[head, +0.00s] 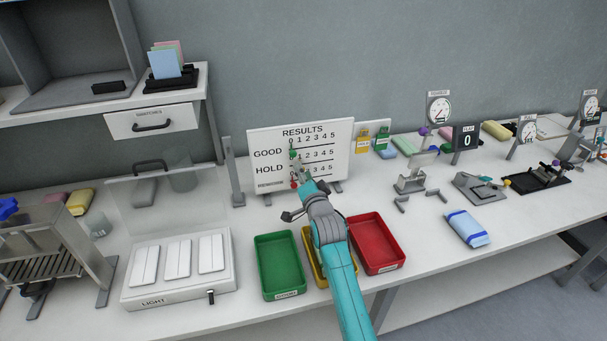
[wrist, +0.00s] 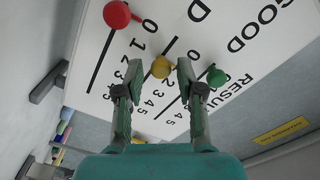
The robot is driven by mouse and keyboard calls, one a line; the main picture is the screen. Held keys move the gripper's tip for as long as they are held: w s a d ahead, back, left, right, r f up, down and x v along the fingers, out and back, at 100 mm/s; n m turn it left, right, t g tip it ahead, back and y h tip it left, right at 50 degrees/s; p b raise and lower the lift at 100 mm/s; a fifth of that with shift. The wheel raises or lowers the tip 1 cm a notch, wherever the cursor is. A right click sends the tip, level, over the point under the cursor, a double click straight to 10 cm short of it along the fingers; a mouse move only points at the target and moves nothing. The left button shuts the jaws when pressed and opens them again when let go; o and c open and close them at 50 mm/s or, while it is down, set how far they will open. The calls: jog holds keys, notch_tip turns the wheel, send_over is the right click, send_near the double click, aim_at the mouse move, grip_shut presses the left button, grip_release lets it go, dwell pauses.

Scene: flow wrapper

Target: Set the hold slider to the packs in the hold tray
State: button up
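The white RESULTS board (head: 341,150) stands at the back of the bench, with GOOD and HOLD rows numbered 0 to 5. In the wrist view, the yellow knob (wrist: 161,67) lies just ahead of my gripper (wrist: 153,80), roughly between its fingertips. The fingers are spread apart, and I see no clear contact with the knob. The green knob (wrist: 217,77) is to its right and the red knob (wrist: 117,14) to its upper left. The yellow tray (head: 309,245) is mostly hidden behind my arm; its contents cannot be told.
A green tray (head: 259,265) and a red tray (head: 399,264) flank the yellow tray. A light box (head: 180,288) stands at left.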

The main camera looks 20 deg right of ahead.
dwell(0.3)
jog(key=s, duration=1.2)
